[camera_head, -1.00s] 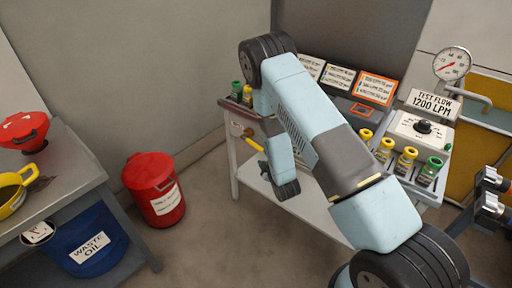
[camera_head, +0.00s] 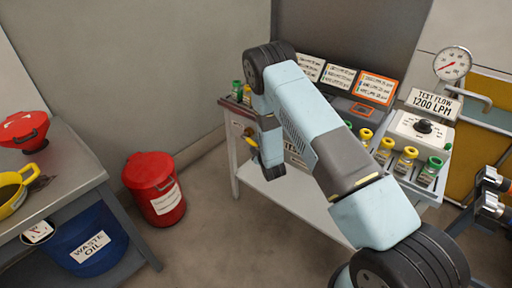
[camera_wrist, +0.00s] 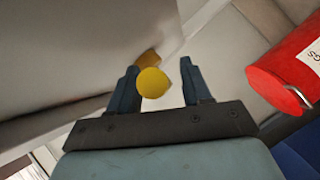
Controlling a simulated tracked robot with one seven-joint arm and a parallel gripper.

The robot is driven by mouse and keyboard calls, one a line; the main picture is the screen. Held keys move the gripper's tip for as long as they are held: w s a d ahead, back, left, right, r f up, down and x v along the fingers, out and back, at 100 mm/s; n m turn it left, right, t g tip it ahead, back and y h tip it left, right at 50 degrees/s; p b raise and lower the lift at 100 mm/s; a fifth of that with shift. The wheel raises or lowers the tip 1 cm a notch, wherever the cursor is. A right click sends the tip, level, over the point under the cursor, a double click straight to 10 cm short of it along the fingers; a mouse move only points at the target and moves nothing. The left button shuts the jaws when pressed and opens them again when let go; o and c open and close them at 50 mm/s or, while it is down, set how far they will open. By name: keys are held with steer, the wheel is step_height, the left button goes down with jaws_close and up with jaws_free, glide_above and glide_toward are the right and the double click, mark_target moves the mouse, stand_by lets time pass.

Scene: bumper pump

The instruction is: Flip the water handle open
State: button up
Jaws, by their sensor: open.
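The yellow water handle (camera_head: 250,134) is on the left end of the bench, partly hidden by my arm in the head view. In the wrist view, the rounded yellow end of the handle (camera_wrist: 153,83) shows between the two fingers of my gripper (camera_wrist: 159,65). In the head view my gripper is largely hidden behind my own wrist.
A red bin (camera_head: 154,188) stands on the floor to the left. A table (camera_head: 62,183) with a waste oil tub (camera_head: 92,240) below is at far left. Floor between is clear.

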jaws_close()
stand_by(0.4)
